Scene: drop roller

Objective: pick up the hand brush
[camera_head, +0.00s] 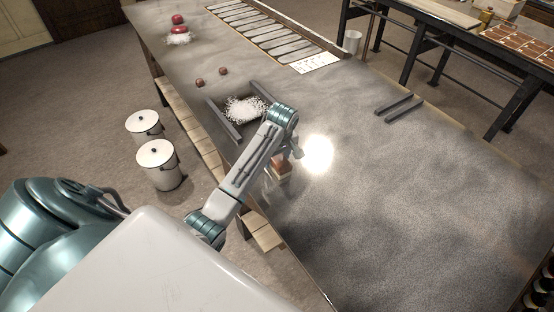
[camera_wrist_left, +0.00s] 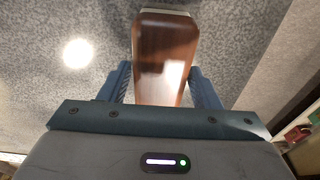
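The hand brush (camera_head: 281,170), a brown wooden block with a pale lower part, sits on the dark speckled table near its left edge. In the left wrist view the brush's glossy brown top (camera_wrist_left: 165,55) lies between the fingers of my left gripper (camera_wrist_left: 160,82). The fingers stand on either side, with a gap showing at the left finger. My left gripper is open at the brush, and in the head view my wrist partly hides it. I cannot tell how far its tips are above the table. My right gripper is not in view.
Dark bars (camera_head: 224,119) flank a white granular pile (camera_head: 245,109) beyond my wrist. More dark bars (camera_head: 399,105) lie at right. Small brown pieces (camera_head: 223,71) and red objects (camera_head: 179,28) are farther back. Lidded white bins (camera_head: 158,165) stand on the floor. The table's front right is clear.

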